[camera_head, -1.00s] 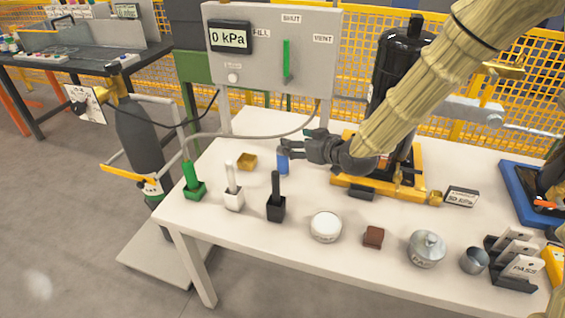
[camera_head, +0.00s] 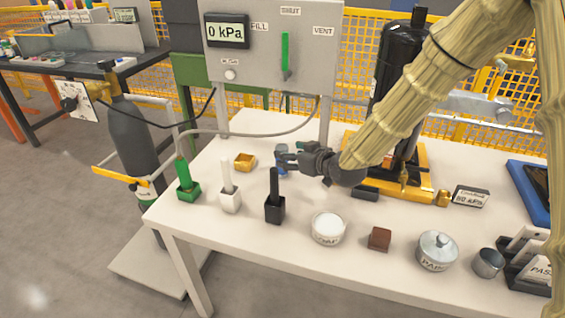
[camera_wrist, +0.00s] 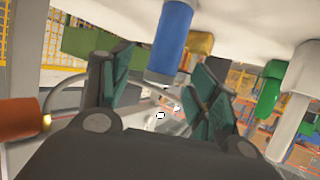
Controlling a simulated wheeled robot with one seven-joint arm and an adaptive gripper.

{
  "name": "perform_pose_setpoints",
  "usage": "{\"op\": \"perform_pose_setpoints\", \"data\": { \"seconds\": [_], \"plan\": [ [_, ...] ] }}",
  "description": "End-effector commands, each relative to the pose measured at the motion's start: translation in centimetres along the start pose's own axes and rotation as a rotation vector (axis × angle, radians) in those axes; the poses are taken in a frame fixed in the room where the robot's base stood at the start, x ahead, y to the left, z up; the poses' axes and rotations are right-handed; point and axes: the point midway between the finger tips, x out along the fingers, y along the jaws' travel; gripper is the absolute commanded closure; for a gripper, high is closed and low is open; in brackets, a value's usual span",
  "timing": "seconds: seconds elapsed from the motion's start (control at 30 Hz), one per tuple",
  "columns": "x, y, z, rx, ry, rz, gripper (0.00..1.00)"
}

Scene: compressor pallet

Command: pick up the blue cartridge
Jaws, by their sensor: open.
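The blue cartridge (camera_head: 281,150) stands on the white table near its back, below the gauge panel. In the head view it is mostly hidden by my gripper (camera_head: 283,160), which is at the cartridge. In the wrist view, which shows the table at the top, the blue cartridge (camera_wrist: 172,40) has a pale grey end and lies between the two green-padded fingers of my gripper (camera_wrist: 162,75). The fingers are spread, with a gap on both sides of it. I cannot tell exactly how deep the cartridge is between them.
A brass block (camera_head: 245,162) is left of the cartridge. Green (camera_head: 187,185), white (camera_head: 229,190) and black (camera_head: 274,200) handled blocks stand in front. A black cylinder (camera_head: 397,75) on a yellow base is to the right. The gauge panel (camera_head: 270,45) stands behind.

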Motion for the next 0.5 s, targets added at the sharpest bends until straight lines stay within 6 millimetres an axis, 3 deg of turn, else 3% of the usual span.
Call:
{"op": "perform_pose_setpoints", "data": {
  "seconds": [0.3,0.5],
  "plan": [
    [3.9,-0.3,0.3,0.001,-0.001,0.001,0.39],
    [4.9,-0.4,0.2,0.0,0.0,0.001,0.39]
  ]
}}
